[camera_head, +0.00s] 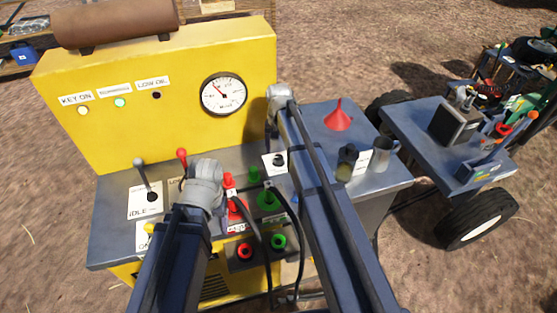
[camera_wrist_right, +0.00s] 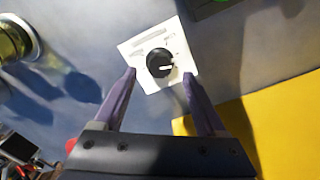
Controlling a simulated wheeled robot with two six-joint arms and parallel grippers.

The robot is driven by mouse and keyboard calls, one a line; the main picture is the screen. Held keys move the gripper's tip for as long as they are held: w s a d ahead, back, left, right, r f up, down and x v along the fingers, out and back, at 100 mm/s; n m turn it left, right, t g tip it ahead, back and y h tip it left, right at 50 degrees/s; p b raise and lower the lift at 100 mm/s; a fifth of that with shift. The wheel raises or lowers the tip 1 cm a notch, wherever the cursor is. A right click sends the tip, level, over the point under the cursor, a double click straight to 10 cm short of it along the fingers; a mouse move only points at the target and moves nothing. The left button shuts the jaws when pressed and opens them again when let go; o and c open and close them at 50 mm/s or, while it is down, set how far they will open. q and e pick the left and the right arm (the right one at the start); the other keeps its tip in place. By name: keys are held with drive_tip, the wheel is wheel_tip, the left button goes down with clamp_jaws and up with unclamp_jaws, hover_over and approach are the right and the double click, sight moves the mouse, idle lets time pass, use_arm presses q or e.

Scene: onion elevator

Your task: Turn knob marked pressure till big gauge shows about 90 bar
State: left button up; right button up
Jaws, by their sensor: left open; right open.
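The pressure knob, a round black knob (camera_wrist_right: 160,63) with a white pointer line, sits on a white plate (camera_wrist_right: 132,50) in the right wrist view. The pointer is turned to the right in that view. My right gripper (camera_wrist_right: 159,74) is open, with its fingertips on either side of the knob's lower edge; I cannot tell whether they touch it. In the head view the knob (camera_head: 279,160) shows beside my right arm. The big gauge (camera_head: 223,94) has a white face and a red needle pointing up-left; its numbers are too small to read. My left arm is over the console's front; its fingers are hidden.
Levers with grey (camera_head: 138,162) and red (camera_head: 181,153) knobs stand on the console. Red and green (camera_head: 268,200) couplings with black hoses are between my arms. A red funnel (camera_head: 338,117), a jar (camera_head: 346,162) and a metal mug (camera_head: 382,155) stand to the right.

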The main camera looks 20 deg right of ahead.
sight(279, 157)
use_arm(q)
wheel_tip(279, 157, down, 3)
drive_tip(key=shift+f+b, duration=0.15)
drive_tip(key=shift+b, duration=0.95)
use_arm(e)
wheel_tip(279, 157, down, 3)
drive_tip(key=shift+f, duration=0.1)
drive_tip(key=shift+c, duration=0.2)
clamp_jaws()
